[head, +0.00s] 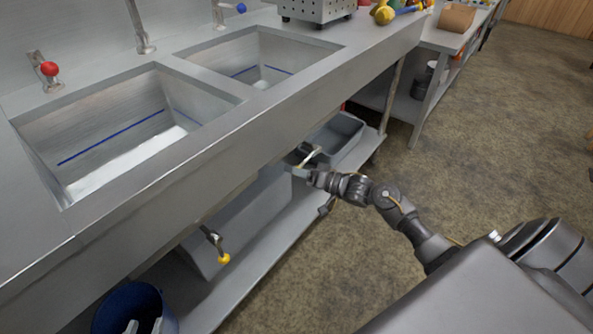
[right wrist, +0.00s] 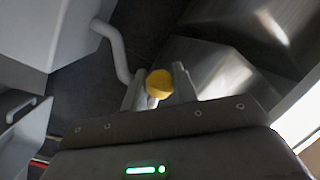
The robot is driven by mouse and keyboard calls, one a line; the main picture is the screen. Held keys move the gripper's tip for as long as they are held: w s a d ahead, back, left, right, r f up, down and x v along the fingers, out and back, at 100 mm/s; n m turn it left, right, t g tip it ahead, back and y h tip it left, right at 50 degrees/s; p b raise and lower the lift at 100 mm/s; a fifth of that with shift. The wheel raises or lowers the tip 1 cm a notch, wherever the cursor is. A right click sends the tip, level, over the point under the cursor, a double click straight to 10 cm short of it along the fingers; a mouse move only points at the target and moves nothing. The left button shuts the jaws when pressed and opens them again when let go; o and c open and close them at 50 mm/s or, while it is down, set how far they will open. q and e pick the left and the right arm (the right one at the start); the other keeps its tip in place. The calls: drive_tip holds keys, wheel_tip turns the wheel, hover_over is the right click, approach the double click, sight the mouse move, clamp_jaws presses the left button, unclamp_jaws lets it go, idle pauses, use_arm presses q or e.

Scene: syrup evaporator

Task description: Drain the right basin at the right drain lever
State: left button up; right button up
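The right basin (head: 272,54) is a metal sink with a blue line on its wall and a pale patch at its bottom. Under the counter, my right gripper (head: 303,166) is at the right drain lever, whose details are hidden in the head view. In the right wrist view, the lever's yellow knob (right wrist: 159,84) sits between the two fingers of my right gripper (right wrist: 158,88), with no clear gap on either side; they look shut on it. At the bottom left of the head view, two pale separated tips (head: 144,326) look like my left gripper, open and empty.
The left basin (head: 40,150) has a red-knobbed tap (head: 48,69), and a yellow-knobbed drain lever (head: 222,257) hangs below it. Grey tubs (head: 240,220) stand on the lower shelf. A blue bucket (head: 127,300) is at the lower left. The floor (head: 480,130) at right is clear.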

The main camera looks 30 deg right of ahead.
clamp_jaws()
